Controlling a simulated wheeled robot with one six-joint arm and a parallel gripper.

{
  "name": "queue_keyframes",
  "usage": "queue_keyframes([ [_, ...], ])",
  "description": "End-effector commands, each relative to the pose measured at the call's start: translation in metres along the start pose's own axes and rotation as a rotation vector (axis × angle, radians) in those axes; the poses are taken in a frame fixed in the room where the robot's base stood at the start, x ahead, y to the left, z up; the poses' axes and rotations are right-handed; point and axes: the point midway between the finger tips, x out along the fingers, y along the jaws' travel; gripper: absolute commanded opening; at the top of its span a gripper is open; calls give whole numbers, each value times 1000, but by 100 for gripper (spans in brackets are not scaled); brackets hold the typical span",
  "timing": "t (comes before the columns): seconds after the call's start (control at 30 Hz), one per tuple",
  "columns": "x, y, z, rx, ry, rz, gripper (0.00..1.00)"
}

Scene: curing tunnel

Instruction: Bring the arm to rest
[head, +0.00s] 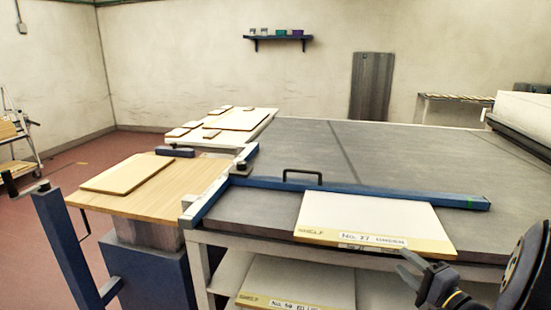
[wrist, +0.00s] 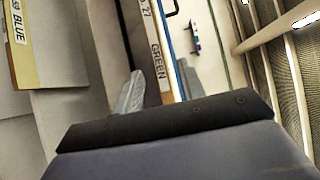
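My gripper (head: 402,263) is at the lower right in the head view, just in front of the front edge of a white board labelled No. 27 GREEN (head: 365,218). Its two fingers are apart, with nothing seen held between them. In the wrist view the fingers of my gripper (wrist: 158,80) also stand apart, and the labelled edge of the green-marked board (wrist: 155,50) shows beyond and between them. I cannot tell the exact gap to the board. Part of my arm shows at the right edge of the head view.
The board lies on a grey table (head: 400,150) against a blue bar (head: 400,194) with a black handle. Another labelled board (head: 300,278) lies on the shelf below. A wooden-topped stand (head: 175,185) is at left. Open red floor (head: 75,165) lies further left.

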Motion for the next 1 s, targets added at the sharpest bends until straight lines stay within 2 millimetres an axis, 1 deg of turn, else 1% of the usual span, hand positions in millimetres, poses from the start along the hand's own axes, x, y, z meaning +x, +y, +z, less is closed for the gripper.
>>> queue_keyframes([
  [0.03,10,-1,1,0,-6,0,38],
  [0.2,39,0,1,0,-5,0,38],
  [0.4,70,0,1,0,-4,0,38],
  [0.43,73,3,1,-1,-3,0,38],
  [0.47,74,5,0,-1,-1,-1,38],
  [0.5,72,-1,0,0,1,-1,38],
  [0.67,72,-8,0,-1,0,-1,38],
  [1.0,72,-9,0,0,-1,0,38],
])
